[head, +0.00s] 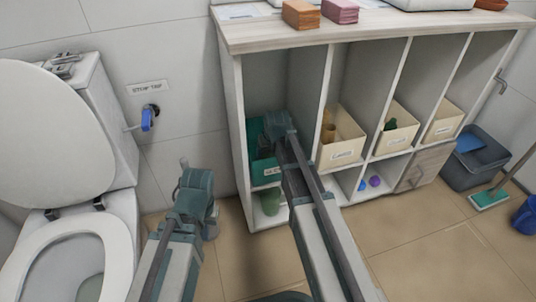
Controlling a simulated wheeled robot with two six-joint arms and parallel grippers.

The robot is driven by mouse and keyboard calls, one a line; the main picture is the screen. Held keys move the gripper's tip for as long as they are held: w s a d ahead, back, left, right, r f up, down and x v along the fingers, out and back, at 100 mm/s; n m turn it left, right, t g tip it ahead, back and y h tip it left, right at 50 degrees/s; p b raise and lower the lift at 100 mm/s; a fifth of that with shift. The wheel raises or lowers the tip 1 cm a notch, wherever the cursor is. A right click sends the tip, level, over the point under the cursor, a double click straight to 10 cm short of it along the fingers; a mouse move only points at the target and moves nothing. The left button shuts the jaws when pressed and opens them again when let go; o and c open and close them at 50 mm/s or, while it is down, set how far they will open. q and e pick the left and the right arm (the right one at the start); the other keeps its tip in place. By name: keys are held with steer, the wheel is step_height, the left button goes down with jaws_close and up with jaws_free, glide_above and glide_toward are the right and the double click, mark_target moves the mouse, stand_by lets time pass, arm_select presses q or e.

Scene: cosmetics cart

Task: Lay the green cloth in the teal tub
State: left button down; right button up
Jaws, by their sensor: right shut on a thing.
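The teal tub (265,173) stands in the leftmost upper compartment of the shelf unit, with a label on its front. My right gripper (265,146) is at the tub's opening, inside the compartment. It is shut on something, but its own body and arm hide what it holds. I cannot make out the green cloth for certain. My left gripper (184,170) is in front of the wall between the toilet and the shelf unit, away from the tub. Its fingers are too unclear to tell whether they are open.
Cream bins (343,152) fill the compartments to the right. A green cup-like thing (270,203) stands below the tub. The toilet (70,240) is at left. A grey bucket (478,172) and a mop head (489,199) are at right.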

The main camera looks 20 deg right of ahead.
steer(key=shift+f, duration=0.2)
steer(key=o, duration=1.2)
steer(key=shift+r, duration=0.15)
steer(key=shift+r, duration=0.15)
steer(key=p+v, duration=1.1)
steer(key=v, duration=0.1)
